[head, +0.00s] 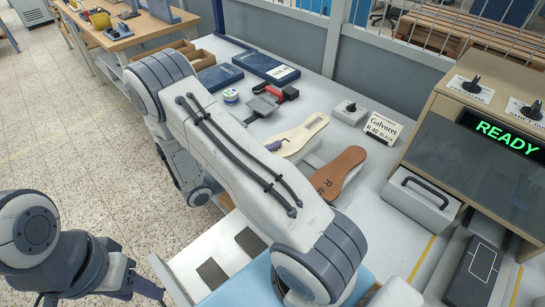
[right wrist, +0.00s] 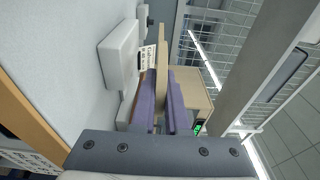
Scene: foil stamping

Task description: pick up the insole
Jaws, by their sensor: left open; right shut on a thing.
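A cream insole (head: 302,134) shows in the head view beyond my right forearm, near the middle of the workbench. My right gripper (head: 273,146) is mostly hidden there by its own arm; one purple finger shows at the insole's near end. In the right wrist view the gripper (right wrist: 161,98) is shut with the insole (right wrist: 162,60) edge-on between its purple fingers. I cannot tell how high the insole is above the bench. A brown insole-shaped piece marked R (head: 338,172) is close by to the right. My left gripper (head: 143,287) is open and empty at the lower left.
A card reading "Galvaret R 40 BLACK" (head: 382,127) and a small switch box (head: 350,112) stand behind. A machine showing READY (head: 508,136) and a handled grey block (head: 419,199) are at right. A red-handled tool (head: 272,98), tape roll (head: 231,96) and dark blue books (head: 267,67) lie farther back.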

